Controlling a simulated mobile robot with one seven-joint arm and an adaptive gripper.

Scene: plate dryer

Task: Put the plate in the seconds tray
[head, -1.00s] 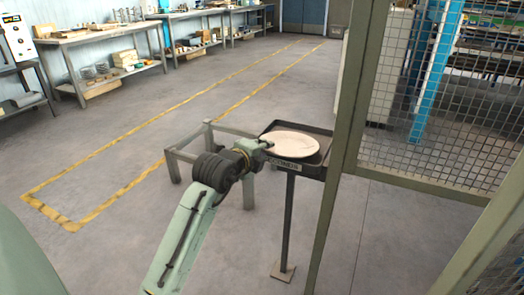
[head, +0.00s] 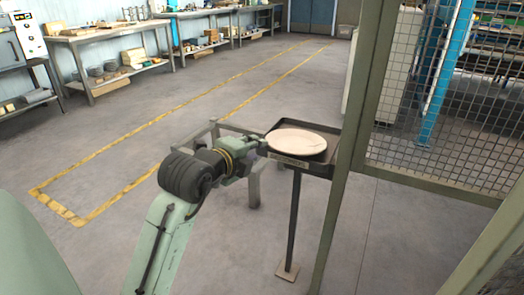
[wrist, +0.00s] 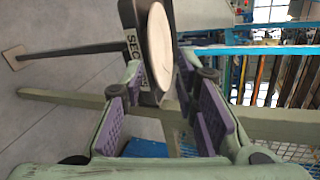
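The pale round plate (head: 297,142) lies flat in the dark seconds tray (head: 326,129) on a thin post. In the wrist view, the plate (wrist: 159,45) shows beside the tray's dark front edge (wrist: 128,17), whose label begins "SEC". My gripper (head: 262,146) is just left of the tray in the head view. In the wrist view, my gripper (wrist: 162,92) has its purple-padded fingers spread, with nothing between the pads. The plate is beyond the fingertips and looks clear of them. The tray floor under the plate is hidden.
A green-grey post (head: 358,130) and wire mesh panel (head: 440,150) stand right of the tray. A low metal frame (head: 254,184) stands behind my gripper. Workbenches (head: 110,38) line the back left wall. The floor between is open, with yellow lines.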

